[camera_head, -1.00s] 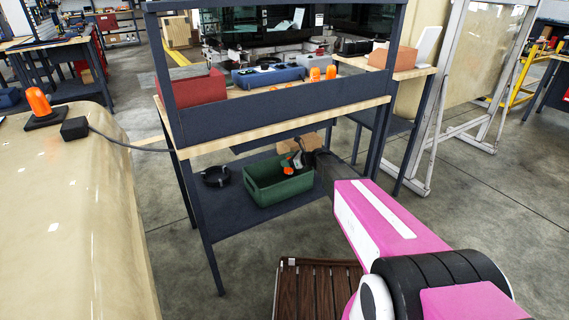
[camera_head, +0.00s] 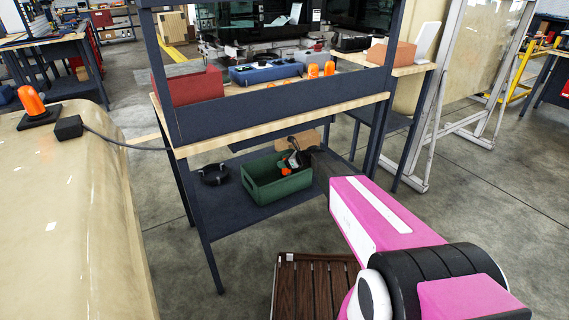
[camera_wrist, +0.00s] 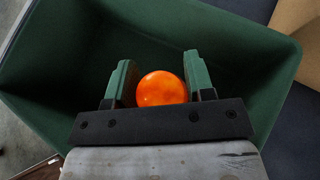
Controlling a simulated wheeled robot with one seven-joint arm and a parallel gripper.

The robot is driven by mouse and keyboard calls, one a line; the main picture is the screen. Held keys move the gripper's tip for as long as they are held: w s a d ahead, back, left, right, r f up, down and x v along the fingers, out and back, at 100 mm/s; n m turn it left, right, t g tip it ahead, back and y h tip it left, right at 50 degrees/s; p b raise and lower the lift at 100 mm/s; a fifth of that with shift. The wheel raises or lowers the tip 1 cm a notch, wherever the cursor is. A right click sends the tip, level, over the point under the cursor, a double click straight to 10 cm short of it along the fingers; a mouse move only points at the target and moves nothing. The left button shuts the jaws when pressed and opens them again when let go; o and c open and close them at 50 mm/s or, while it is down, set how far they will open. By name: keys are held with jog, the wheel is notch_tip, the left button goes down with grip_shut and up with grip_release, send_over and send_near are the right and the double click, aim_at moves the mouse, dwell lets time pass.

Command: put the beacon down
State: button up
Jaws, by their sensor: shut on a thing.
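The orange beacon (camera_wrist: 161,89) is between the two green-padded fingers of my gripper (camera_wrist: 157,72). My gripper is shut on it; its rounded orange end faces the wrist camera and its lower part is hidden. Beyond it the wrist view shows the inside of a green crate (camera_wrist: 55,65). In the head view the crate (camera_head: 279,193) stands on the trolley's lower shelf. My gripper (camera_head: 290,165) points down into the crate's back right part, with a bit of orange (camera_head: 286,171) at its tip. Whether the beacon touches the crate floor I cannot tell.
A black coiled item (camera_head: 213,174) lies left of the crate on the lower shelf (camera_head: 225,215). A cardboard box (camera_head: 307,138) is behind the crate. The trolley's upper shelf (camera_head: 270,118) is above. Another orange beacon (camera_head: 32,102) stands on the tan panel (camera_head: 60,200) at left.

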jog(key=shift+f, duration=0.6)
jog(key=o, duration=1)
jog(key=shift+r, duration=0.2)
jog(key=r+v, duration=0.1)
jog(key=v, duration=1.1)
jog(key=s+d+n+g+h, duration=0.2)
jog(key=s+d+n+h, duration=0.3)
jog(key=s+n, duration=0.6)
jog(key=s+d+n+g+h, duration=0.2)
jog(key=s+d+n+h, duration=0.4)
jog(key=s, duration=1.1)
jog(key=d+n, duration=0.4)
jog(key=n, duration=0.1)
jog(key=shift+s+f+g, duration=0.2)
jog(key=shift+g, duration=0.1)
